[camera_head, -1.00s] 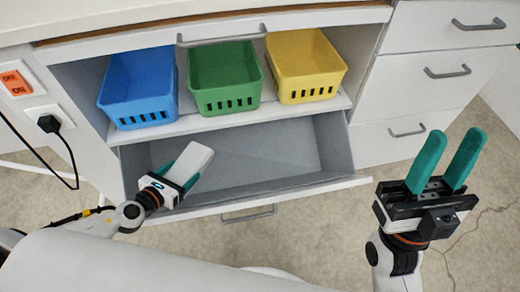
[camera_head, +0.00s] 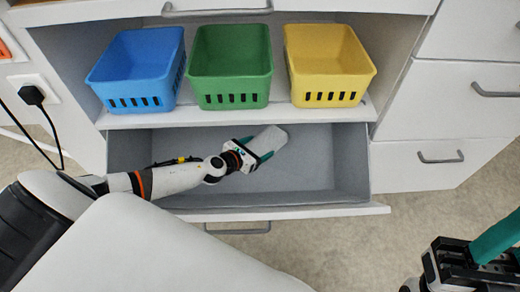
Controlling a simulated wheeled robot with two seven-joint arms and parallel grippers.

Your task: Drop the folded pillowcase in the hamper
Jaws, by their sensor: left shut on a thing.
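The folded pillowcase (camera_head: 268,140), a small white flat bundle, is between the teal fingers of my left gripper (camera_head: 258,153). My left gripper is shut on it and holds it over the open grey drawer (camera_head: 335,175), near its back wall. I cannot tell whether the pillowcase touches the drawer. No separate hamper can be made out. My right gripper (camera_head: 500,245) is at the lower right edge, partly cut off, with its teal fingers apart and nothing seen between them.
A blue basket (camera_head: 137,70), a green basket (camera_head: 231,65) and a yellow basket (camera_head: 328,65) stand empty on the shelf above the drawer. Closed drawers (camera_head: 440,160) are at the right. A wall plug (camera_head: 32,95) with a cable is at the left.

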